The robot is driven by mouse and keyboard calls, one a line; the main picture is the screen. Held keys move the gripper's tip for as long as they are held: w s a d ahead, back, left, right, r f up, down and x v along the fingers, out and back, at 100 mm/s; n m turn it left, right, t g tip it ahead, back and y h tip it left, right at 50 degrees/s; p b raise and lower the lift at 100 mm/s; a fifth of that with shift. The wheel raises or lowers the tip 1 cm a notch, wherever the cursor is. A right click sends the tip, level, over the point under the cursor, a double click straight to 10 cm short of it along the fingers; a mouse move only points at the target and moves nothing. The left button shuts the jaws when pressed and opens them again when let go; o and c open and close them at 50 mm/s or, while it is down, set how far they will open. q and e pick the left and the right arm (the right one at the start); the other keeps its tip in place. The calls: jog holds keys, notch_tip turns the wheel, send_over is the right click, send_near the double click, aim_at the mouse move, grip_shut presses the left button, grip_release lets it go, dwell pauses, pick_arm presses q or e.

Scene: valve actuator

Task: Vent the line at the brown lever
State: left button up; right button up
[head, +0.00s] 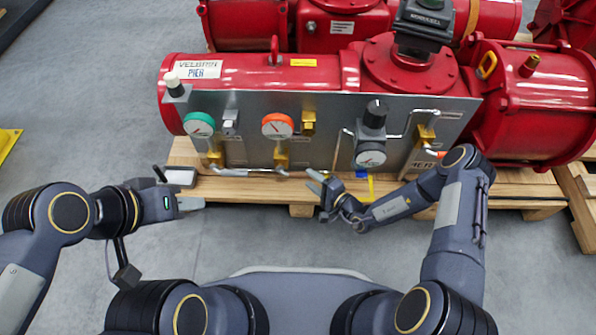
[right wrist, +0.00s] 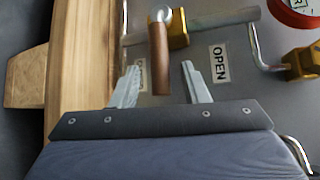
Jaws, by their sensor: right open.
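The brown lever (right wrist: 158,60) sits on a brass valve (right wrist: 178,30) at the panel's lower edge. In the right wrist view it points toward my right gripper (right wrist: 162,84), its free end between the two spread fingers with gaps on both sides. An OPEN label (right wrist: 219,64) lies right of the lever; another label (right wrist: 140,75) is partly hidden. In the head view the lever (head: 303,174) runs roughly horizontally, and my right gripper (head: 315,191) is at its right end. My left gripper (head: 188,191) is open and empty, left of the panel's lower corner.
The grey panel (head: 350,106) carries several gauges, knobs and pipes in front of a red actuator (head: 250,72). It stands on a wooden pallet (head: 235,189), whose edge is close to my right gripper. A bent pipe (right wrist: 258,45) runs right of the lever.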

aim_at(302, 173)
jog(key=b+x, duration=0.1)
jog(key=x, duration=0.3)
jog(key=shift+a+f, duration=0.1)
jog(key=shift+f, duration=0.05)
jog(key=shift+w+a+b, duration=0.3)
jog(key=shift+w+a, duration=0.05)
jog(key=shift+w, duration=0.1)
grip_shut()
